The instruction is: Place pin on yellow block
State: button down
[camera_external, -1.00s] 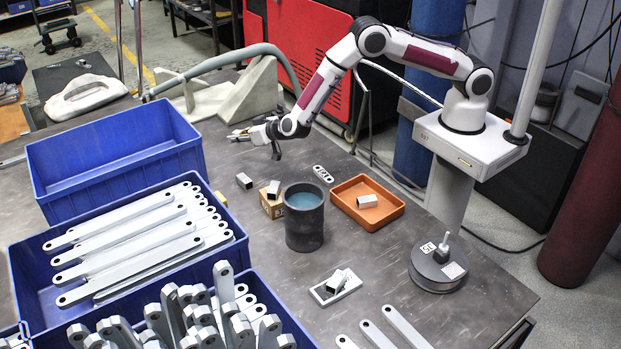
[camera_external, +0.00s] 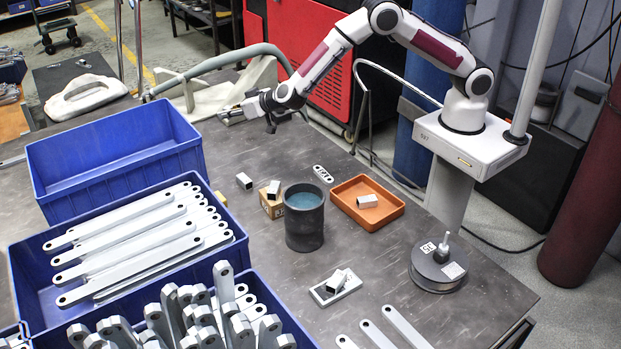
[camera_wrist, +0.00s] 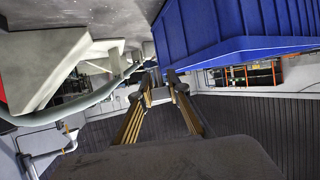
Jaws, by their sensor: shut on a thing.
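My gripper (camera_external: 231,117) is raised at the back of the table, pointing left, beyond the blue bins. It is shut on a small pale grey piece (camera_wrist: 158,96), seen between the fingertips in the wrist view; I cannot tell for sure that it is the pin. A small yellow block (camera_external: 221,198) shows beside the right edge of the middle blue bin, partly hidden. A tan box (camera_external: 270,207) stands to its right, with a short metal tube piece (camera_external: 274,189) on top. My gripper is well behind and above both.
Blue bins (camera_external: 110,155) fill the left side, two holding grey bars. A dark cup (camera_external: 304,228), an orange tray (camera_external: 394,212), a round weight (camera_external: 438,272) and a small plate (camera_external: 336,293) with a tube piece stand on the table.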

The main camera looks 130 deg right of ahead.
jog(key=shift+w+a+r+n+t+y, duration=1.15)
jog(key=shift+w+a+n+t+y, duration=0.85)
jog(key=shift+w, duration=1.6)
jog(key=shift+w+a+r+n+t+y, duration=1.45)
jog(key=shift+w+a+n, duration=1.05)
jog(key=shift+w, duration=1.1)
jog(key=a+f+n+y, duration=0.3)
jog(key=a+f+y, duration=0.1)
jog(key=f, duration=0.7)
jog(key=shift+s+a+f+n+y, duration=0.25)
jog(key=shift+s+a+n+y, duration=0.1)
jog(key=shift+a, duration=0.25)
jog(key=shift+f, duration=3.1)
